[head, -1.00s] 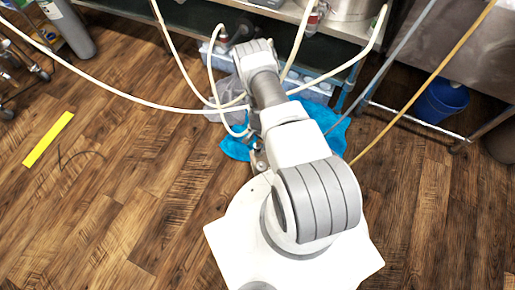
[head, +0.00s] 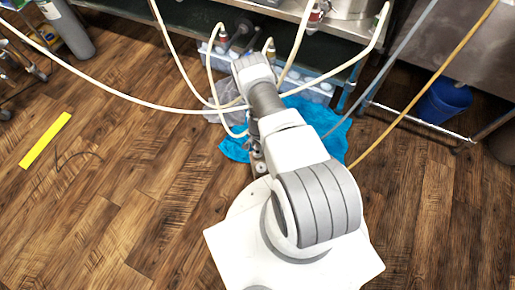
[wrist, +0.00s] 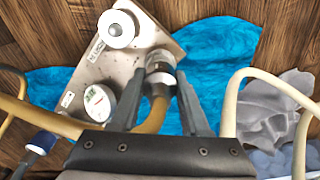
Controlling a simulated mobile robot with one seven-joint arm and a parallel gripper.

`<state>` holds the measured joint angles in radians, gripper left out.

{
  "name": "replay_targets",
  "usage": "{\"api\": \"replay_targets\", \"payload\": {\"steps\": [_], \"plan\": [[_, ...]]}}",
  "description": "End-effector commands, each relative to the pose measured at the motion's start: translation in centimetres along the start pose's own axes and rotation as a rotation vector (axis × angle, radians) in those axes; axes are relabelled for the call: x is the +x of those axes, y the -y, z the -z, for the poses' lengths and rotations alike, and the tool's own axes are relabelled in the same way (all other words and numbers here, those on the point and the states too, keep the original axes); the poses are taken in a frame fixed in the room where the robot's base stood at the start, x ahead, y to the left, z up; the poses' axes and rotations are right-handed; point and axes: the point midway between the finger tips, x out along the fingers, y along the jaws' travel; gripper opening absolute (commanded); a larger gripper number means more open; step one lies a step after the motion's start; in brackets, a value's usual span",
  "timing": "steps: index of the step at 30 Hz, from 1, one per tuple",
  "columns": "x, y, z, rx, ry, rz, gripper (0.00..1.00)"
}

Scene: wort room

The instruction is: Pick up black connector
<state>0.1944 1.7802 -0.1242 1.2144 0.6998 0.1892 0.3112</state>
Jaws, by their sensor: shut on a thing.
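In the wrist view my gripper (wrist: 161,78) has its two dark fingers on either side of a connector (wrist: 160,64) at the end of a tan hose (wrist: 153,113). The connector looks pale grey with a darker ring, and its lower part is partly covered by the fingers. It is at the edge of a metal plate (wrist: 120,67); whether it is joined to the plate I cannot tell. A dark blue-black hose end (wrist: 43,142) shows at the lower left, apart from my gripper. In the head view my arm hides the gripper and connector.
The plate carries a white round knob (wrist: 116,28) and a dial gauge (wrist: 98,101). Blue sheeting (head: 334,122) lies on the floor around it. Several pale hoses hang from the bench (head: 290,12). A blue bucket (head: 441,101) stands at the right.

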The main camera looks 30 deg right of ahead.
Motion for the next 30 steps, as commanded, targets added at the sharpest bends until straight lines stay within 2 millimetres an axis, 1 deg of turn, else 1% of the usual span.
{"api": "replay_targets", "payload": {"steps": [10,14,17,19,22,23,24,30], "plan": [[-0.1,0.0,0.0,0.0,0.0,0.0,0.0],[-0.6,0.1,0.1,0.0,-0.001,0.001,0.0],[-1.6,0.1,0.1,0.0,-0.001,0.001,0.0],[-2.6,0.0,0.1,0.0,0.0,0.001,0.0],[-4.7,0.1,0.0,0.001,0.0,0.001,0.0],[-5.1,-0.2,0.4,0.004,-0.001,0.001,0.0],[-5.4,-0.8,1.4,0.006,-0.001,0.001,0.0],[-8.1,-3.2,5.3,0.006,-0.002,0.002,0.0]]}}
